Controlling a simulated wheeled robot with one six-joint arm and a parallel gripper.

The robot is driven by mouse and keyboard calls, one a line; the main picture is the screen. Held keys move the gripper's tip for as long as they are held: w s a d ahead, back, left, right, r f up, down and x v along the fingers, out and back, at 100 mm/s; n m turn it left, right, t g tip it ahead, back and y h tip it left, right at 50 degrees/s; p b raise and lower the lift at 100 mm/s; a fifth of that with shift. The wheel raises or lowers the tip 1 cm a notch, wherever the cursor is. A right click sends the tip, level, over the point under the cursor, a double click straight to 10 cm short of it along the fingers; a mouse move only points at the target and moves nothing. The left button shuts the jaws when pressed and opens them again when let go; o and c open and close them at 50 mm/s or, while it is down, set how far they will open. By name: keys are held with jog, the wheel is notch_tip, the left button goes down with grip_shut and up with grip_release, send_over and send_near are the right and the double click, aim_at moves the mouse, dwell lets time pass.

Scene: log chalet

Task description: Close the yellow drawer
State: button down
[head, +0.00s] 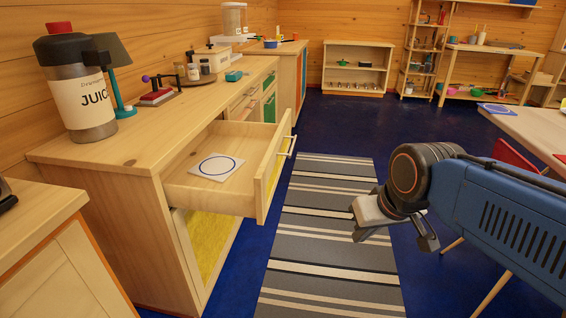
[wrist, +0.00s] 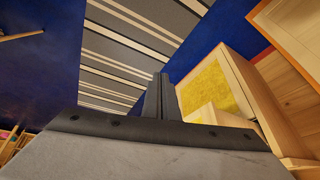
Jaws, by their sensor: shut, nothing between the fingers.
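The yellow drawer (head: 274,170) is pulled well out of the long wooden counter, below its top. Its pale front has a yellow face and a light bar handle (head: 288,147) on the outside. A white tile with a blue ring (head: 217,167) lies flat inside. My gripper (head: 360,222) is to the right of the drawer front, apart from it, over the striped rug. In the wrist view its dark fingers (wrist: 160,95) are together, with nothing between them. A yellow panel (wrist: 207,90) shows beyond them to the right; I cannot tell whether it is the drawer front or the door below.
A yellow cabinet door (head: 210,245) is under the drawer. A juice dispenser (head: 78,95) and a teal lamp (head: 118,85) stand on the counter (head: 150,140). The striped rug (head: 325,240) is clear floor. A table (head: 535,125) and a red chair (head: 508,155) are at right.

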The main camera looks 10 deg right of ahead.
jog(key=w+a+r+m+y, duration=0.1)
jog(key=w+r, duration=0.1)
jog(key=w, duration=0.5)
jog(key=w+a+r+y, duration=0.1)
jog(key=w+a+r, duration=0.1)
jog(key=w, duration=0.6)
jog(key=m+t+y, duration=0.1)
jog(key=m, duration=0.1)
send_near(277, 174)
jog(key=s+d+r, duration=0.5)
jog(key=s, duration=0.1)
jog(key=shift+w+a+f, duration=1.05)
jog(key=shift+w+f, duration=0.2)
jog(key=shift+f, duration=0.15)
jog(key=shift+w+a+f, duration=1.1)
jog(key=shift+w+f, duration=0.1)
jog(key=shift+f, duration=0.2)
jog(key=shift+w+a+f, duration=1.05)
jog(key=shift+w+f, duration=0.2)
jog(key=shift+f, duration=0.15)
jog(key=w+a, duration=0.3)
jog(key=a, duration=0.5)
jog(key=w+a, duration=0.3)
jog(key=a, duration=0.5)
jog(key=w+a, duration=0.4)
jog(key=a, duration=0.4)
